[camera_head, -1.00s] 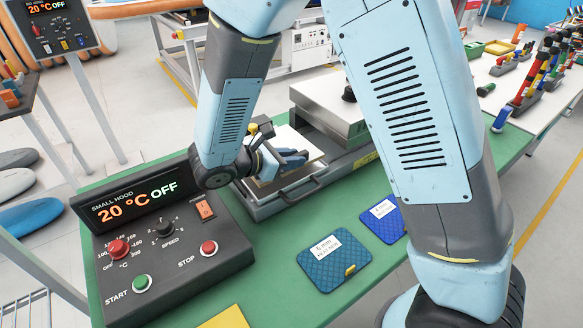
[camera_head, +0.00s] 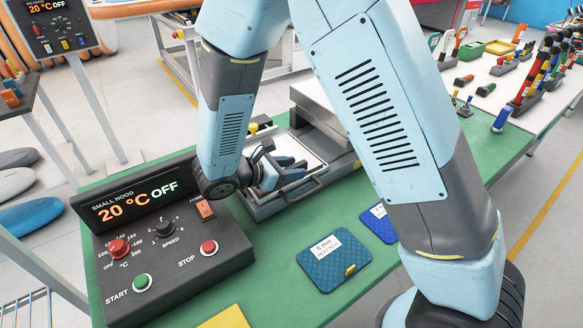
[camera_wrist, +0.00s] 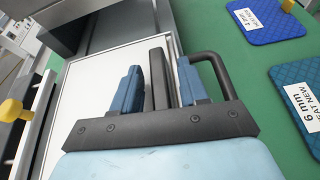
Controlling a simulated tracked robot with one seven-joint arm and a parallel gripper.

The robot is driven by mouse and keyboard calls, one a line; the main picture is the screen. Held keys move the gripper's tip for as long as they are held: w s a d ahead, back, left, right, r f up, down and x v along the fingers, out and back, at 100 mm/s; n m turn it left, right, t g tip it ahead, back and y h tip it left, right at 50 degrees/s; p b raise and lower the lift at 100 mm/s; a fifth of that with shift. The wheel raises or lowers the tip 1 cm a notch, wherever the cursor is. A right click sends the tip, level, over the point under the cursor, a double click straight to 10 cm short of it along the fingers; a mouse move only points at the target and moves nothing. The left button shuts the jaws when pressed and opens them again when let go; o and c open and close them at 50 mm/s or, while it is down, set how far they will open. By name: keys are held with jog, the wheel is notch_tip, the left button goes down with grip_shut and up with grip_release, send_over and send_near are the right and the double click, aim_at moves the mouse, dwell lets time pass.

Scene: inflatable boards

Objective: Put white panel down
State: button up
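The white panel (camera_head: 312,158) lies flat in the pulled-out metal tray (camera_head: 262,211) of the small hood. In the wrist view the white panel (camera_wrist: 100,75) fills much of the tray, with a thin dark border around it. My gripper (camera_head: 290,172) is low over the panel's front right part. In the wrist view my gripper (camera_wrist: 160,85) has its two blue fingers apart, with a dark upright bar between them and narrow gaps on both sides. I cannot tell whether this bar belongs to the panel. My gripper hides part of the panel.
The tray's black handle (camera_wrist: 215,68) is close beside my right finger. The control box (camera_head: 170,240) stands left of the tray and reads 20 °C OFF. Blue textured pads (camera_head: 335,258) lie at the front on the green table. A yellow knob (camera_wrist: 12,110) is at the left.

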jog(key=shift+o, duration=0.4)
jog(key=shift+r, duration=0.1)
jog(key=v, duration=1.2)
jog(key=w+d+r+m+g+y, duration=0.15)
jog(key=d+r+m+g, duration=0.35)
jog(key=d, duration=0.5)
jog(key=w+d+r+m+g+y, duration=0.1)
jog(key=d+r+m+g+y, duration=0.15)
jog(key=d+r+m, duration=0.55)
jog(key=s+d+r+m+t+y, duration=0.2)
jog(key=s+d+r+m+y, duration=0.1)
jog(key=d, duration=0.5)
jog(key=s+d+r+m+t+y, duration=0.3)
jog(key=s+d+m, duration=0.3)
jog(key=d+m, duration=0.2)
jog(key=shift+s+d+r+y, duration=0.3)
jog(key=shift+d+r+y, duration=0.1)
jog(key=shift+r, duration=0.5)
